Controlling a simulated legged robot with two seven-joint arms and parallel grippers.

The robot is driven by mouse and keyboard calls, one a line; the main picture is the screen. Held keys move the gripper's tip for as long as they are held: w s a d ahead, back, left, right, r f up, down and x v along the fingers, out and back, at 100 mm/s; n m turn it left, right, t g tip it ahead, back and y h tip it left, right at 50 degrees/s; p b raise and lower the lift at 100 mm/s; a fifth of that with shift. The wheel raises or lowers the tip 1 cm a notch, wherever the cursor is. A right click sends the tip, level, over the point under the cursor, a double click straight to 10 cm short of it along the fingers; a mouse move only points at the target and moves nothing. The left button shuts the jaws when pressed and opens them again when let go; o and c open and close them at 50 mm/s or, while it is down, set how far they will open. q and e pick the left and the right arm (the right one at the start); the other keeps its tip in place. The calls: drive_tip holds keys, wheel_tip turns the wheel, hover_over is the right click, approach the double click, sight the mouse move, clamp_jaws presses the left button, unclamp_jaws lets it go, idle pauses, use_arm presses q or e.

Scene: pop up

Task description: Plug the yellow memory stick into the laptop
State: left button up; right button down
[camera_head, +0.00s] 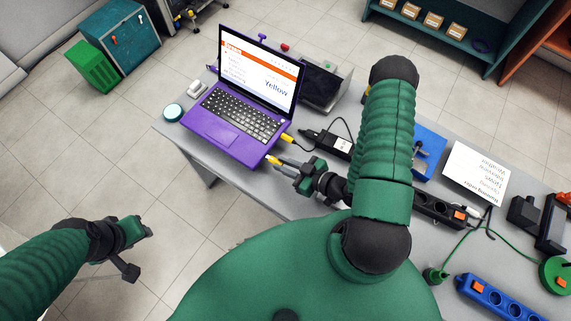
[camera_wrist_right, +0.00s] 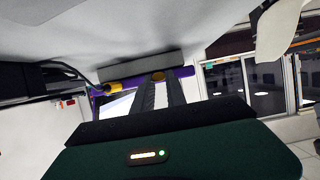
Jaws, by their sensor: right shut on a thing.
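The purple laptop (camera_head: 222,138) stands open on the grey table, its screen (camera_head: 259,70) showing "Yellow". My right gripper (camera_head: 282,161) is at the laptop's near right corner, shut on the small yellow memory stick (camera_head: 272,159). The stick points at the laptop's right side edge. In the right wrist view the stick (camera_wrist_right: 158,76) shows between the fingertips (camera_wrist_right: 161,88), in front of the purple edge (camera_wrist_right: 186,71). I cannot tell whether it is in a port. My left gripper (camera_head: 136,236) hangs over the floor at the left, away from the table; its jaw opening is unclear.
A yellow plug (camera_head: 287,138) with a black cable sits at the laptop's right side, close to my right gripper; it also shows in the wrist view (camera_wrist_right: 116,87). A black power adapter (camera_head: 334,145), a white paper (camera_head: 474,174) and a blue power strip (camera_head: 497,300) lie to the right.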

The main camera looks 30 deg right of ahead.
drive_tip(key=shift+w+a, duration=0.3)
drive_tip(key=shift+w, duration=0.4)
drive_tip(key=c, duration=1.3)
unclamp_jaws()
drive_tip(key=p+v, duration=0.1)
drive_tip(key=v, duration=1.5)
drive_tip(key=shift+s+d+r+p, duration=0.1)
drive_tip(key=shift+s+d+p, duration=0.15)
drive_tip(key=shift+s+p, duration=0.1)
